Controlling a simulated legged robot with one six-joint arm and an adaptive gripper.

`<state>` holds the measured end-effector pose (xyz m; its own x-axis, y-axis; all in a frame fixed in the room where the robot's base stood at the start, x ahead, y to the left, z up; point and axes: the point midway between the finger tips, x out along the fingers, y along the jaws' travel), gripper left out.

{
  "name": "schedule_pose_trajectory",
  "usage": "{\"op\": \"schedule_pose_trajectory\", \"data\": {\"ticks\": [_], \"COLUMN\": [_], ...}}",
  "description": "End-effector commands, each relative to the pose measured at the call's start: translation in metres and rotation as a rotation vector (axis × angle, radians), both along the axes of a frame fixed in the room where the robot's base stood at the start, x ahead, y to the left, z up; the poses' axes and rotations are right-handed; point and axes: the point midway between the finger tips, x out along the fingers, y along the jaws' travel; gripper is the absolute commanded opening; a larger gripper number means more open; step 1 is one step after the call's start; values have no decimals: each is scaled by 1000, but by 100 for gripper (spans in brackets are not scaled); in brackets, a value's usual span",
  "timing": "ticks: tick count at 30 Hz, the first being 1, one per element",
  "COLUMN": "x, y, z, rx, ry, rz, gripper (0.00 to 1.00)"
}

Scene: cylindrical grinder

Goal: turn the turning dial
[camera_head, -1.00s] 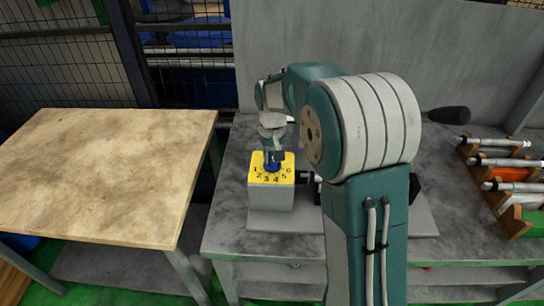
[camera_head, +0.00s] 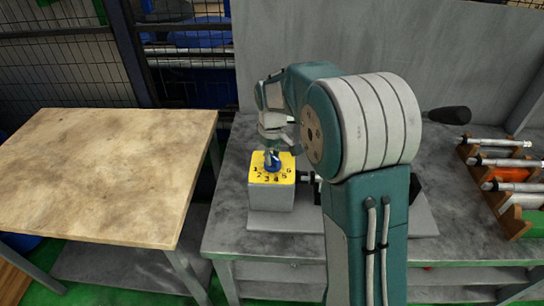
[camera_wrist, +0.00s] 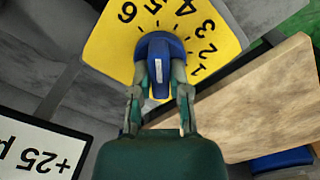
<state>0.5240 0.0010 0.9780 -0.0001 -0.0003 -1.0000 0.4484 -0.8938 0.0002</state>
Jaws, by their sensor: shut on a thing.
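The turning dial (camera_head: 272,164) is a blue knob on a yellow plate (camera_head: 258,178) numbered 1 to 6, on top of a grey box. In the wrist view the dial (camera_wrist: 158,47) stands in the middle of the yellow plate (camera_wrist: 112,38), with a white mark facing my palm. My gripper (camera_head: 273,153) is above the plate, pointing down. In the wrist view my gripper (camera_wrist: 159,72) has one finger on each side of the knob and is shut on it. The fingers and knob hide part of the plate, and the head view shows the grip only small.
The grey box (camera_head: 270,197) stands on a grey metal bench (camera_head: 225,235). A wooden table (camera_head: 105,170) is to the left, with a gap between. A rack (camera_head: 470,155) holding metal rods is at the right. A white sign reading "+25" (camera_wrist: 38,150) shows in the wrist view.

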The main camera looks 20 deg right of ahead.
Motion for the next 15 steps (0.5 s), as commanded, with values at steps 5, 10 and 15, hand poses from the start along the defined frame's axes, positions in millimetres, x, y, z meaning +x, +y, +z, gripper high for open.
{"op": "schedule_pose_trajectory", "data": {"ticks": [5,10,15], "x": [0,0,0], "y": [0,0,0], "z": [-2,-2,-2], "rx": [1,1,1], "ry": [3,3,3], "rz": [8,7,7], "gripper": [0,0,57]}}
